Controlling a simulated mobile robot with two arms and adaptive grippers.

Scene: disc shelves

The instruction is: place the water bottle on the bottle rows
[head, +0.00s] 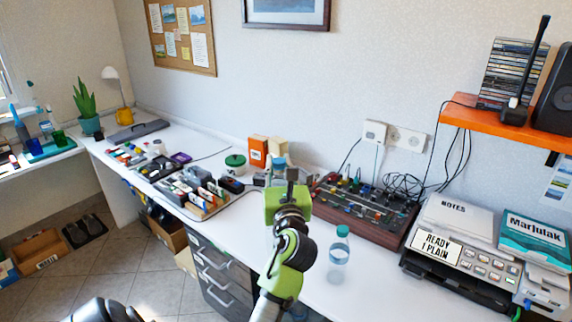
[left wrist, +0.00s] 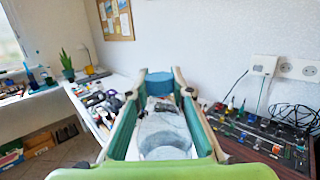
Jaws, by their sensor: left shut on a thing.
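My left gripper (head: 284,182) is up over the white desk in the middle of the head view, pointing away from the camera. In the left wrist view the left gripper (left wrist: 160,88) is shut on a clear water bottle (left wrist: 165,135), between its teal-lined fingers. In the head view its blue cap (head: 279,162) shows just past the gripper and the rest is hidden. I cannot make out bottle rows for certain. My right gripper is not in view.
The white desk (head: 335,293) bears a wood-framed mixer (head: 365,207) and a printer (head: 455,262) at right. A tray of small items (head: 200,190) and a green-lidded jar (head: 235,163) stand at left. A teal tray (head: 50,150) with bottles is on the far-left table.

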